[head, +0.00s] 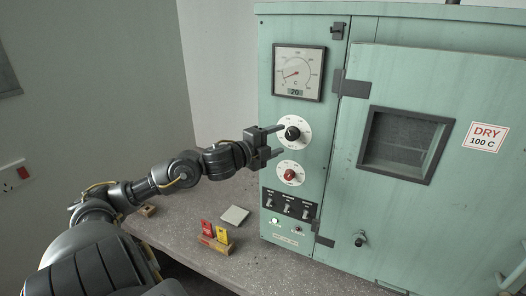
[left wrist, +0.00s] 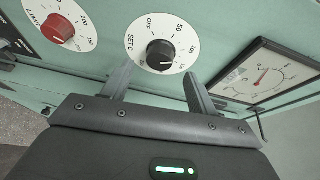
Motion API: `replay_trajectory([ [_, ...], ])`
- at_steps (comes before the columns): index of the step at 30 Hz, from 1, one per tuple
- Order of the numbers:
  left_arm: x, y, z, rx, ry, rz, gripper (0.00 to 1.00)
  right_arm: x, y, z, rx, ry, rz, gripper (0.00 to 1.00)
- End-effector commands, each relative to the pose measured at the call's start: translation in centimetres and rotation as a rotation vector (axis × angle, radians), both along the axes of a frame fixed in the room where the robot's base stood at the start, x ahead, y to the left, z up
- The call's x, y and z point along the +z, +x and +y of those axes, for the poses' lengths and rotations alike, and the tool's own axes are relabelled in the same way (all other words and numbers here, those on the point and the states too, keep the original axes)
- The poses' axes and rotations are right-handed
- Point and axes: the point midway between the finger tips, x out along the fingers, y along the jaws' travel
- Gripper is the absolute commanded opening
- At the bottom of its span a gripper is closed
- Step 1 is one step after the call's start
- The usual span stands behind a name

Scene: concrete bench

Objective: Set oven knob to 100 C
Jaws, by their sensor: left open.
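The oven is a pale green cabinet (head: 345,180) with a black knob (head: 292,133) on a white dial, which also shows in the left wrist view (left wrist: 160,54), marked SET C with OFF, 50 and 100. I cannot read the knob's pointer for certain. My left gripper (head: 279,141) is open in front of the black knob. In the left wrist view its fingers (left wrist: 157,82) stand apart below the knob, with nothing between them. Whether a finger touches the dial is unclear. My right gripper is not in view.
A red knob (head: 289,174) marked LIMIT sits just below. A gauge (head: 298,73) above shows 20. Switches (head: 287,204) lie lower on the panel. A DRY 100 C sign (head: 486,137) is on the door.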

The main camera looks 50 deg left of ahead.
Motion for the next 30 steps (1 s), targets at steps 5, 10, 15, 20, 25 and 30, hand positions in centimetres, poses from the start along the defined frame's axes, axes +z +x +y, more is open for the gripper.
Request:
replay_trajectory([
  [5, -0.3, -2.4, 0.0, -0.003, 0.001, 0.004, 0.59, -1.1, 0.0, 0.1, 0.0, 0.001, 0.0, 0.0],
  [10, 0.0, -4.3, 0.0, -0.004, -0.001, 0.002, 0.59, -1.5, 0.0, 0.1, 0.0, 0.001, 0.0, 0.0],
  [15, 0.1, -5.6, 0.1, -0.003, -0.001, 0.001, 0.59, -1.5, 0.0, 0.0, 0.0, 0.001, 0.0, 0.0],
  [20, 0.2, -6.2, 0.2, -0.002, 0.0, 0.001, 0.59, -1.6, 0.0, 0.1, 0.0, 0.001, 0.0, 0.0],
  [25, 0.3, -6.3, 0.2, -0.002, 0.001, 0.001, 0.59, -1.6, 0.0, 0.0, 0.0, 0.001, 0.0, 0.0],
  [30, 0.3, -6.3, 0.2, -0.002, 0.001, 0.001, 0.59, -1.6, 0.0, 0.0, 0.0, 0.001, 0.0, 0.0],
])
